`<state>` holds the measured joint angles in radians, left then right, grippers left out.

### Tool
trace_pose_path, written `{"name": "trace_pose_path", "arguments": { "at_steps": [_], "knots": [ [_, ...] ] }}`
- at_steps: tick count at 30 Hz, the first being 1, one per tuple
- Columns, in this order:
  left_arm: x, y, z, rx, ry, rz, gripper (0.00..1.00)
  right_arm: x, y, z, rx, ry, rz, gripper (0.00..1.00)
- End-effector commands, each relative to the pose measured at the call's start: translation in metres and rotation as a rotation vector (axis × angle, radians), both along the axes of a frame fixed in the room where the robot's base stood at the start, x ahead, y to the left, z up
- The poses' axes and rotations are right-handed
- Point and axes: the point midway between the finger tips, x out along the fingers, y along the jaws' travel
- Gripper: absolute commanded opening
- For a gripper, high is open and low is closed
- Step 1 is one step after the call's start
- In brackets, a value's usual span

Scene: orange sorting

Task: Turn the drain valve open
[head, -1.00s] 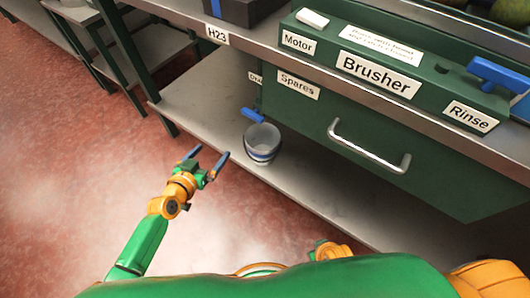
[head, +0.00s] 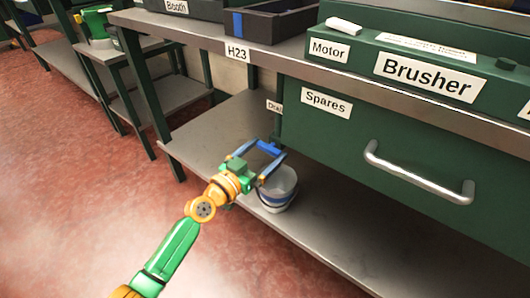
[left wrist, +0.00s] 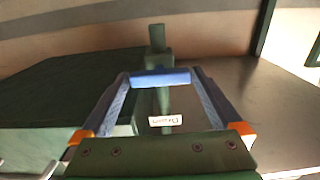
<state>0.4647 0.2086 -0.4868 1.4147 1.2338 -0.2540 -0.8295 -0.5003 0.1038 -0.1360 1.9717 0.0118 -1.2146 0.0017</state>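The drain valve's blue handle (head: 269,148) shows in the head view above a grey bucket, below the partly hidden drain label (head: 274,106). In the left wrist view the blue handle (left wrist: 160,78) lies crosswise between my fingertips, with a dark green pipe (left wrist: 157,40) behind it and the drain label (left wrist: 165,120) nearer the gripper. My left gripper (head: 262,157) is open, its two fingers spread on either side of the handle. I cannot tell whether the fingertips touch it. My right gripper is not in view.
The grey bucket (head: 279,190) with a blue band stands on the lower shelf (head: 330,232), close under my left gripper. The green Spares drawer (head: 330,140) with its metal handle (head: 418,173) is to the right. Red floor lies open at left.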

Motion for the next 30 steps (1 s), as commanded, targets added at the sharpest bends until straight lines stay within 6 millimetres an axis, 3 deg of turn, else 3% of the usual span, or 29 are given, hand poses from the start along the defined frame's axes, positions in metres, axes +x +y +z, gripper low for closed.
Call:
{"name": "trace_pose_path", "arguments": {
  "at_steps": [1,6,7,17,30],
  "knots": [
    [0.0000,0.0001,-0.0001,0.000,0.000,0.000,0.84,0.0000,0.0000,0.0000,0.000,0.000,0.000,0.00],
    [-0.0001,0.0003,-0.0003,0.000,0.000,0.001,0.38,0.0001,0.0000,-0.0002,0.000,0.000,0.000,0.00],
    [-0.0001,0.0003,-0.0003,0.000,0.000,0.001,0.34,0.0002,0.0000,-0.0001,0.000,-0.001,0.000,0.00],
    [-0.0001,0.0006,-0.0009,-0.053,0.038,0.001,0.34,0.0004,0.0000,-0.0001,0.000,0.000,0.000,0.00],
    [0.0002,0.0011,-0.0012,-0.347,0.254,0.001,0.34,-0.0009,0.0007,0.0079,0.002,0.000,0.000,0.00]
  ]
}}
